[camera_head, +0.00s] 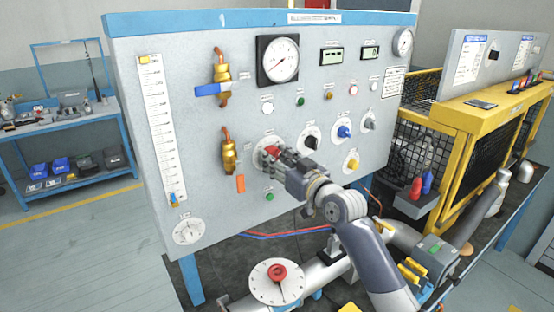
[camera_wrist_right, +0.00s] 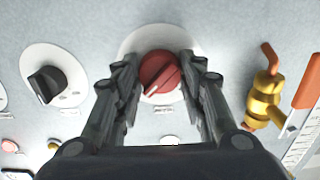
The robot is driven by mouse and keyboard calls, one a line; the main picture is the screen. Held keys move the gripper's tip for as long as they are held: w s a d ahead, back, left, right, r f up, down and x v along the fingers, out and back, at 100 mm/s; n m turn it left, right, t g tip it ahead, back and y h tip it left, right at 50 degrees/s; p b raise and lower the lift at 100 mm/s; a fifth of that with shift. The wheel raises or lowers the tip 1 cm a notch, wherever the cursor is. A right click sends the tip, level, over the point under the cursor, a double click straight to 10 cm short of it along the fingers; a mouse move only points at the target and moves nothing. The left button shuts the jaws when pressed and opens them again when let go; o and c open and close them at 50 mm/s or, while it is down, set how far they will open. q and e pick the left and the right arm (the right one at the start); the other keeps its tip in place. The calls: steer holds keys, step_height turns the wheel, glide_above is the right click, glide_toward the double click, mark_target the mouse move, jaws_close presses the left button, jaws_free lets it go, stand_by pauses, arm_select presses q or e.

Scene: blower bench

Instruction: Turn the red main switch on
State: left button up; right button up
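The red main switch (camera_wrist_right: 160,73) is a round red knob on a white disc on the upright grey panel (camera_head: 215,130). In the wrist view it sits between the two fingers of my right gripper (camera_wrist_right: 160,85), with a finger on each side. The fingers are close to the knob's sides; I cannot tell whether they press on it. In the head view my right gripper (camera_head: 272,158) reaches the panel and mostly covers the red switch (camera_head: 273,150). My left gripper does not show in either view.
A black knob (camera_head: 311,139) is close right of the switch, with blue (camera_head: 344,131) and yellow (camera_head: 353,165) knobs beyond. A brass valve (camera_head: 229,154) and an orange handle (camera_head: 240,184) are close on the left. A pipe with a red-centred dial (camera_head: 277,282) lies below.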

steer(key=o, duration=0.4)
steer(key=shift+o, duration=0.2)
steer(key=v, duration=1.2)
